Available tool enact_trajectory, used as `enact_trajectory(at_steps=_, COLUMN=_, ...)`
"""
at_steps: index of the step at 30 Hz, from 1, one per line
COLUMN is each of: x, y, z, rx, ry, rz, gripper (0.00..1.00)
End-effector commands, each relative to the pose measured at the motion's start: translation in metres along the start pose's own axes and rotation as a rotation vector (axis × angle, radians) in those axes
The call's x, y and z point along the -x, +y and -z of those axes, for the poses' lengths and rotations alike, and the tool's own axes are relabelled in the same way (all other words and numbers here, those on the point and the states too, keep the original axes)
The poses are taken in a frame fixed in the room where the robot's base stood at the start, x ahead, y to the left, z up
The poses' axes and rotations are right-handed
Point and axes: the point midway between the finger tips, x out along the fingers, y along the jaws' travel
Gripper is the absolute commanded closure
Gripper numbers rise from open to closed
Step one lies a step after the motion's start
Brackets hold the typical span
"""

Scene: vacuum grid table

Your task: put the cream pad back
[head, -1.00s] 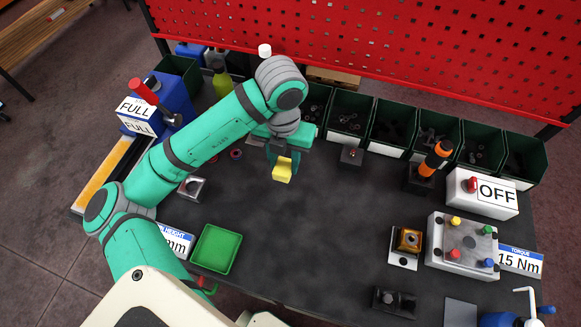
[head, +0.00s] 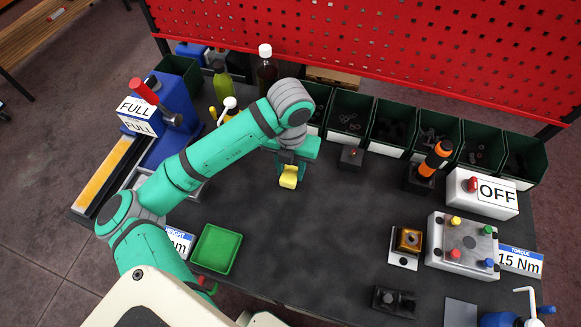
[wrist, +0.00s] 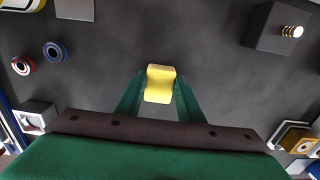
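The pad (head: 289,181), pale yellow to cream and block-like, hangs below my gripper (head: 289,168) over the middle-left of the dark table. In the wrist view the pad (wrist: 160,79) sits between the two green fingers (wrist: 159,97), which touch it from both sides. My gripper is shut on it. It appears held above the table top with nothing directly under it; its exact height I cannot tell. No place clearly matching the pad can be picked out.
A small black block with a post (head: 352,157) stands to the right of my gripper. Dark green bins (head: 391,127) line the back edge. A green tray (head: 216,248) lies at front left. A box marked OFF (head: 482,194) stands at right. The table centre is clear.

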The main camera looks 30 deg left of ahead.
Motion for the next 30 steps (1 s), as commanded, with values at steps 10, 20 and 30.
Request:
enact_trajectory(at_steps=10, x=0.0, y=0.0, z=0.0, rx=0.0, ry=0.0, rz=0.0, gripper=0.48)
enact_trajectory(at_steps=20, x=0.035, y=0.0, z=-0.001, rx=-0.002, ry=-0.003, rz=-0.002, gripper=0.48)
enact_trajectory(at_steps=30, x=0.1, y=0.001, z=-0.001, rx=0.0, ry=-0.001, rz=-0.003, gripper=0.48)
